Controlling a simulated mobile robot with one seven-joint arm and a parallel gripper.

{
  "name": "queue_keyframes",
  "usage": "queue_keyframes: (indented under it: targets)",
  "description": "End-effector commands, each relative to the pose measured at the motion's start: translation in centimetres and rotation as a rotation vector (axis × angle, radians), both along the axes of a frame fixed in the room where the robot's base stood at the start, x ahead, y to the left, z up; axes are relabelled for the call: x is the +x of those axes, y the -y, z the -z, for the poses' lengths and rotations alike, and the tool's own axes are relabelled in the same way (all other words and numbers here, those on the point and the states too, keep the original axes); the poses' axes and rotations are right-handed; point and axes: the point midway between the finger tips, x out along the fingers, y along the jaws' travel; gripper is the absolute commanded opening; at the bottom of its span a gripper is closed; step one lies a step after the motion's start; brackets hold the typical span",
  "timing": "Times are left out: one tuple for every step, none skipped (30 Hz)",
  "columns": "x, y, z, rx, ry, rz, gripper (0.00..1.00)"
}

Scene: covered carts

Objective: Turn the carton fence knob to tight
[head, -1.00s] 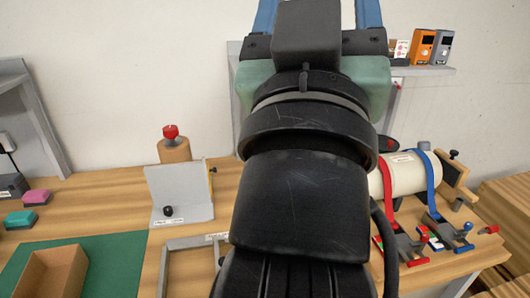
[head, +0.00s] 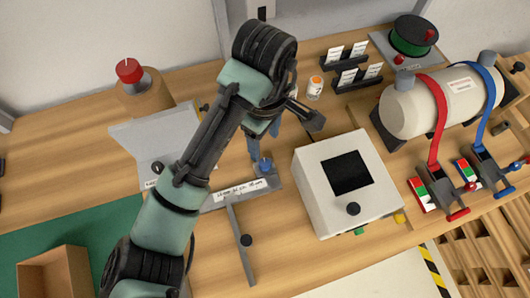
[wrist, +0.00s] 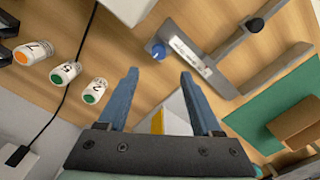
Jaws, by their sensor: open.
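A grey L-shaped fence frame (head: 233,222) lies on the bench, with a white printed label strip (head: 240,189) whose words are too small to read. A blue knob (head: 264,168) stands at the strip's right end; it also shows in the wrist view (wrist: 157,50). A black knob (head: 247,240) sits on the other bar, also in the wrist view (wrist: 255,25). I cannot tell which knob is the carton fence knob. My gripper (head: 263,143) is above the bench near the blue knob. Its blue fingers (wrist: 160,75) are apart and empty, with the blue knob beyond their tips.
A white box with a dark screen (head: 347,185) stands right of the fence. A grey upright plate (head: 155,140) is to its left, and an open carton (head: 55,272) lies on the green mat (head: 108,235). Capped bottles (wrist: 65,73) and a black cable show in the wrist view.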

Motion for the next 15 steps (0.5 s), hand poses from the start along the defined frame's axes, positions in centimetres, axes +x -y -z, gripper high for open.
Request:
queue_keyframes:
  targets:
    - [-0.1, 0.1, 1.6, -0.005, -0.004, 0.000, 0.66]
    - [-0.1, 0.2, 2.3, -0.005, -0.003, -0.001, 0.66]
    - [-0.1, 0.2, 3.3, -0.005, -0.003, 0.000, 0.66]
    - [-0.1, 0.2, 4.0, -0.005, -0.003, 0.000, 0.66]
    - [0.0, 0.2, 4.6, -0.006, 0.000, 0.000, 0.66]
    - [0.0, 0.2, 5.5, -0.006, 0.001, 0.001, 0.66]
    - [0.0, 0.2, 6.1, -0.005, 0.000, 0.001, 0.66]
    - [0.0, 0.2, 6.7, -0.006, 0.000, 0.002, 0.66]
    - [0.0, 0.2, 7.3, -0.005, 0.001, 0.002, 0.66]
    - [0.0, 0.2, 7.8, -0.005, 0.001, 0.002, 0.66]
    - [0.0, 0.2, 8.3, -0.004, 0.002, 0.002, 0.66]
    - [0.0, 0.2, 8.8, -0.004, 0.002, 0.003, 0.66]
    - [0.0, 0.1, 9.2, -0.004, 0.002, 0.002, 0.66]
    - [0.1, 0.1, 9.5, -0.004, 0.003, 0.002, 0.66]
    - [0.1, 0.1, 9.8, -0.003, 0.004, 0.002, 0.66]
